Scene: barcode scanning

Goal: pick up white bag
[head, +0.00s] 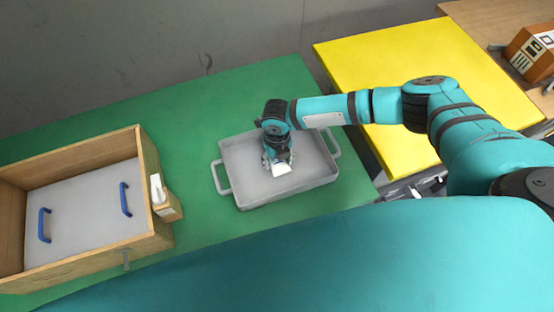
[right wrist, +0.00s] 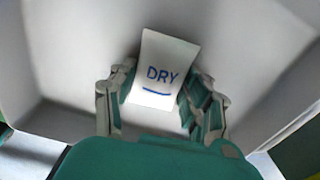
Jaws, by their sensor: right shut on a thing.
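The white bag (right wrist: 160,72) carries the blue letters "DRY" and a blue line in the right wrist view. It also shows as a small white patch (head: 282,170) in the head view. My right gripper (head: 277,160) is over the grey tray (head: 325,178), its fingers pointing down into it. In the right wrist view the gripper's two fingers (right wrist: 158,98) are shut on the bag from both sides. I cannot tell whether the bag touches the tray floor. My left gripper is not in view.
The grey tray has side handles and stands on the green table (head: 205,110). A wooden box (head: 85,168) with blue handles inside is at left, with a scanner-like white object (head: 157,188) on a holder beside it. A yellow table (head: 420,60) lies under my right arm.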

